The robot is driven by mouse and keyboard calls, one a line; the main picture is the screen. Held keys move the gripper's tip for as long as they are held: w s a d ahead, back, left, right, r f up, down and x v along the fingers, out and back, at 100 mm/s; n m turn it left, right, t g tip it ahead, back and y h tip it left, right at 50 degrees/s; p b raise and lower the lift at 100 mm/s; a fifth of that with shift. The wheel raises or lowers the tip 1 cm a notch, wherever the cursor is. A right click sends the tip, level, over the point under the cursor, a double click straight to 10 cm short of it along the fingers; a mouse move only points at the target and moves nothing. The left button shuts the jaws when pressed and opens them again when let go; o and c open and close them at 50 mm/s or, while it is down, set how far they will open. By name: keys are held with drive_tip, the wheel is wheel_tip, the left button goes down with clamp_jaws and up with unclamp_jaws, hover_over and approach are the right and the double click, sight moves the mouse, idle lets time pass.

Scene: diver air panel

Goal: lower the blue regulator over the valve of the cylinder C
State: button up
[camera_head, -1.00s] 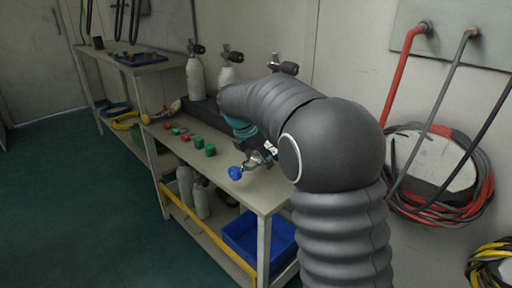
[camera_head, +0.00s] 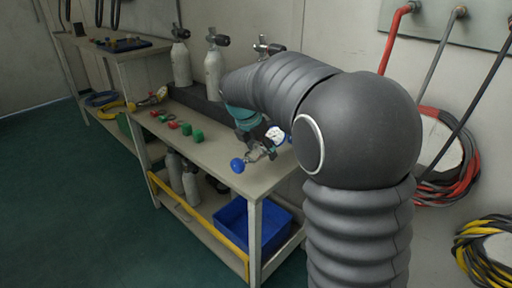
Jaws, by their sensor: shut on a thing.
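The blue regulator, with a blue knob (camera_head: 237,165), a metal body and a white gauge face (camera_head: 275,134), is held by my gripper (camera_head: 250,143) above the right end of the bench. My fingers are dark and partly hidden by the regulator and my arm. Three grey-white cylinders with dark valves stand at the back of the bench: a left one (camera_head: 181,64), a middle one (camera_head: 213,73) and a right one, whose valve (camera_head: 266,47) shows above my arm while its body is hidden. I cannot read any letter marking cylinder C. The regulator is apart from all three.
Red and green blocks (camera_head: 197,136) lie along the bench top (camera_head: 215,155). A dark rack (camera_head: 194,98) runs behind them at the cylinders' feet. A blue bin (camera_head: 232,220) and spare cylinders (camera_head: 190,186) are on the lower shelf. Coiled hoses (camera_head: 448,160) hang at the right wall.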

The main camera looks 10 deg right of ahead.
drive_tip(key=shift+s+d, duration=0.25)
drive_tip(key=shift+s, duration=0.15)
drive_tip(key=shift+s+d, duration=0.15)
drive_tip(key=shift+f+p, duration=0.3)
drive_tip(key=shift+f, duration=1.5)
idle(2.7)
drive_tip(key=o, duration=1.8)
drive_tip(key=shift+c, duration=0.2)
drive_tip(key=shift+f, duration=0.1)
drive_tip(key=v, duration=1.2)
